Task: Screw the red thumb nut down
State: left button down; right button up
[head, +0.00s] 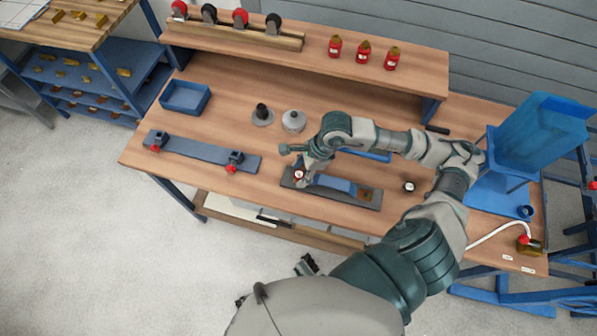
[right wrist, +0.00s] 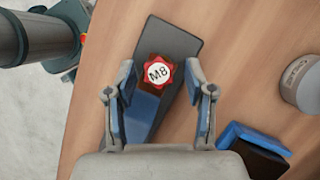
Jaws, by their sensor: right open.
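The red thumb nut (head: 299,174) is at the left end of a dark base plate (head: 370,203) with a blue raised block (head: 333,185) on it. In the right wrist view the red nut (right wrist: 158,72) has a scalloped rim and a white top marked M8. Its thread and any gap below are hidden. My right gripper (right wrist: 160,92) is open, its two fingers either side of the nut's line and apart from it. In the head view the right gripper (head: 307,165) is over that left end. My left gripper cannot be made out.
A blue bar with red-knobbed clamps (head: 200,151) lies to the left, near an empty blue bin (head: 185,97). A grey round container (head: 293,121) stands behind the plate. A small black-and-white piece (head: 409,187) lies right of it. A tall blue stand (head: 540,135) is far right.

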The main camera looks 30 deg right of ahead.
jog(key=n+g+b, duration=0.1)
jog(key=n, duration=0.2)
jog(key=shift+w+f, duration=0.1)
jog(key=shift+f, duration=0.05)
pick_arm(q)
jog(key=shift+s+f, duration=0.55)
jog(key=shift+f, duration=0.3)
pick_arm(e)
jog(key=shift+d+n+g, duration=0.25)
jog(key=shift+n+g, duration=0.15)
jog(key=shift+n, duration=0.2)
